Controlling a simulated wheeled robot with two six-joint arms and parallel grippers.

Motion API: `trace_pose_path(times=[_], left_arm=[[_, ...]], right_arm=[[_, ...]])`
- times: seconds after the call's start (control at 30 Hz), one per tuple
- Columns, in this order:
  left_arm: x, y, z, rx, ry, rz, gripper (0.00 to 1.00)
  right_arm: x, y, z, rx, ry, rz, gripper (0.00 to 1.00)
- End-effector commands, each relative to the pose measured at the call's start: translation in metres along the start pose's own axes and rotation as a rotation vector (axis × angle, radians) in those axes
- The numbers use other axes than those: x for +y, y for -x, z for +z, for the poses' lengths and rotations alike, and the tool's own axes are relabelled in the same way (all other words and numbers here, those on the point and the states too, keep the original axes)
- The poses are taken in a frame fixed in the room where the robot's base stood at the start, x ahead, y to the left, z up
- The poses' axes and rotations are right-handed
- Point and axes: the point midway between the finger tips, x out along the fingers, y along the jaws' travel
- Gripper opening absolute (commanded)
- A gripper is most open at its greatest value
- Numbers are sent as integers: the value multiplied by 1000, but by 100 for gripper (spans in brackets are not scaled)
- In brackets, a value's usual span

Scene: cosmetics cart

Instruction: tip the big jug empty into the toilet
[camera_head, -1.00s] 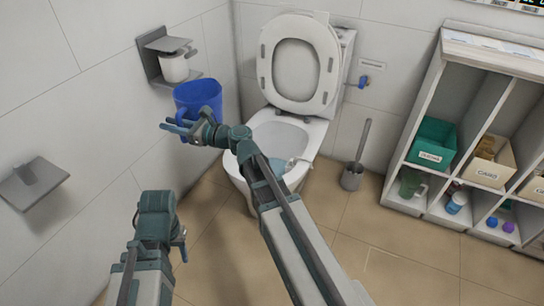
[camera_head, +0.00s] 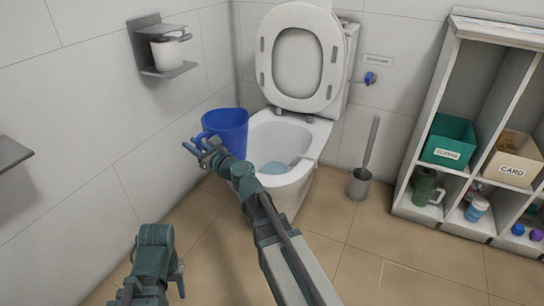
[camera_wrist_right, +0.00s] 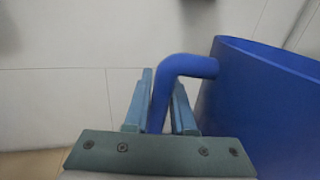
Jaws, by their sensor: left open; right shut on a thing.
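The big blue jug (camera_head: 228,130) is held upright at the left side of the toilet bowl, near the rim. My right gripper (camera_head: 207,150) is shut on the jug's handle; in the right wrist view the handle (camera_wrist_right: 185,66) passes between the fingers (camera_wrist_right: 161,100) and the jug wall (camera_wrist_right: 265,105) stands to the right. The jug's inside bottom is hidden. The toilet (camera_head: 318,128) has its lid and seat raised, and bluish water shows in the bowl. My left gripper (camera_head: 178,283) is low at the bottom left, open and apart from everything.
A toilet brush in a holder (camera_head: 359,184) stands right of the toilet. A shelf unit (camera_head: 470,100) with bins and cups fills the right. A paper-roll holder (camera_head: 148,52) and another wall shelf (camera_head: 12,152) are on the left wall. The floor (camera_head: 370,240) is clear.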

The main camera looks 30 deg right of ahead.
Motion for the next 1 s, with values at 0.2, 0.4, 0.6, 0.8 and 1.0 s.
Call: trace_pose_path(times=[0.2,0.4,0.6,0.8,1.0], left_arm=[[3,-30,-2,1,0,0,50],[4,-38,-2,1,0,0,50],[4,-38,-2,1,0,0,50],[3,-30,-2,1,0,0,50],[2,-17,-1,1,0,0,50]], right_arm=[[-10,2,-31,2,4,-55,0],[-15,3,-38,3,5,-78,0],[-16,4,-38,3,5,-82,0],[-15,4,-31,3,22,-81,0],[-15,3,-17,3,7,-82,0]])
